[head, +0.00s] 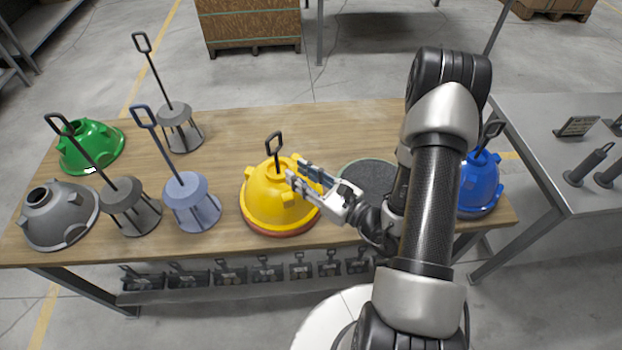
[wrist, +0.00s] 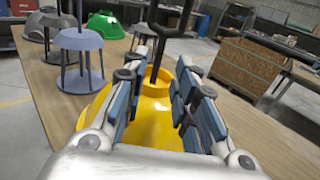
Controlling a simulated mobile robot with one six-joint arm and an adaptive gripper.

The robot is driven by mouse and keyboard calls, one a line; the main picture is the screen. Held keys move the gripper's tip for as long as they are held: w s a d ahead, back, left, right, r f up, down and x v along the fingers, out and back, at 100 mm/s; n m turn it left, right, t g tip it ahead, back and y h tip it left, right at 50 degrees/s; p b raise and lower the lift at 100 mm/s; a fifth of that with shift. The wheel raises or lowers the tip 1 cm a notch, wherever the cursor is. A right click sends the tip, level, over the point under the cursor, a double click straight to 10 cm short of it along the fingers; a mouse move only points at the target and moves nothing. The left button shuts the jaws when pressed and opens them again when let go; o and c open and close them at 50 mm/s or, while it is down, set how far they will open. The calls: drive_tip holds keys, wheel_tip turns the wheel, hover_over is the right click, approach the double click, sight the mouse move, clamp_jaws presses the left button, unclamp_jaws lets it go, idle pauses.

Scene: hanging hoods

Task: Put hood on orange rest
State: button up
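A yellow hood (head: 262,205), a dome with a black loop handle (head: 276,148), sits upright at the table's front middle. An orange-red round rest (head: 290,231) shows as a rim under its lower edge. My gripper (head: 298,172) is just right of the handle, over the dome. In the wrist view my gripper (wrist: 163,85) is open, with its fingers apart on either side of the yellow dome (wrist: 155,120). The dark handle stem (wrist: 157,62) shows between the fingers and looks a little beyond their tips. I see no contact.
Left of the yellow hood are a blue-grey stand (head: 192,205), a dark grey stand (head: 130,208), another grey stand (head: 180,130), a grey hood (head: 60,218) and a green hood (head: 92,148). A dark round pad (head: 368,176) and blue hood (head: 482,185) are right.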

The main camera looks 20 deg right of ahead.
drive_tip(key=s+a+r+n+g+y, duration=0.5)
drive_tip(key=s+a+r+n+g, duration=0.8)
drive_tip(key=s+a+n+g, duration=0.45)
drive_tip(key=s+d+n+h, duration=0.5)
drive_tip(key=n+h, duration=0.2)
drive_tip(key=n, duration=0.1)
drive_tip(key=w+d+r+n+t+h, duration=0.1)
drive_tip(key=d+r+n+t+h, duration=0.4)
drive_tip(key=d, duration=0.3)
drive_tip(key=shift+w+d+r+t+h, duration=0.25)
drive_tip(key=shift+w+r+t+h, duration=0.1)
drive_tip(key=shift+r+t+h, duration=0.3)
